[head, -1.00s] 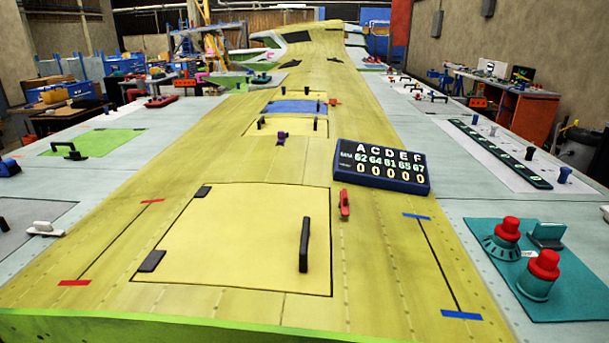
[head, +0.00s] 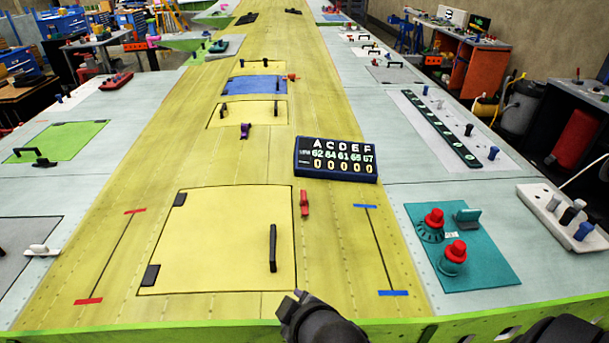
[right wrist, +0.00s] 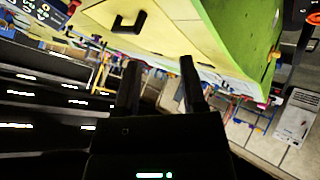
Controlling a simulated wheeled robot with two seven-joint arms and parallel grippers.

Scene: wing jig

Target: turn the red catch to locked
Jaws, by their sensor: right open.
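The red catch (head: 304,203) sits on the yellow wing skin just right of the large yellow panel (head: 215,235), near its upper right corner. Its long side runs roughly along the panel's edge. A dark part of my right arm with its gripper (head: 298,298) shows at the bottom of the head view, by the wing's green front edge, below and apart from the catch. In the right wrist view, the right gripper (right wrist: 158,68) is open with nothing between its fingers. I cannot make out the catch surely there. My left gripper is not in view.
A black handle (head: 273,248) stands on the large panel. A dark scoreboard (head: 337,159) lies right of and behind the catch. A teal plate (head: 490,262) with red-topped knobs is at the right. The wing skin around the catch is clear.

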